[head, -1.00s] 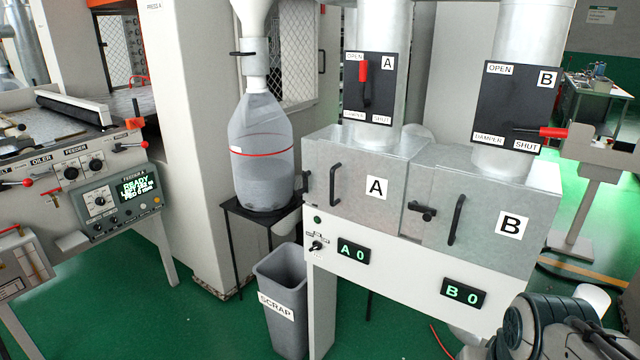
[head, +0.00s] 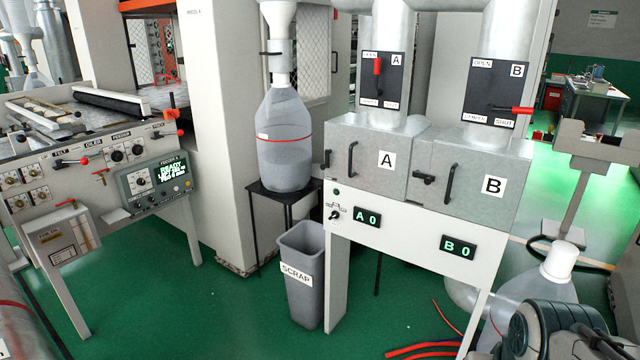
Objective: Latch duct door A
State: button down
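Duct door A (head: 368,178) is a grey metal door marked A on the left half of the duct box. It looks closed, lying flush with the box front. It has a black upright pull handle (head: 350,161). A small black latch part (head: 327,160) sits at its left edge, seen nearly edge-on. Another black latch (head: 423,178) lies roughly level between doors A and B. I cannot tell how firmly either latch is engaged. Part of my arm shows at the lower right, away from the door; my gripper is not in view.
Door B (head: 472,195) is at the right, with dampers A (head: 382,80) and B (head: 496,93) above. A scrap bin (head: 303,275) stands below left, beside a stand with a clear bag (head: 285,140). Red hoses (head: 425,350) lie on the floor. Green floor is open in front.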

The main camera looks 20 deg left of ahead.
aim_at(327, 153)
jog(key=k, duration=0.55)
jog(key=u, duration=0.55)
jog(key=i, duration=0.65)
jog(key=u, duration=0.7)
jog(key=i, duration=0.85)
jog(key=z, duration=0.6)
jog(key=i, duration=0.8)
jog(key=z, duration=0.65)
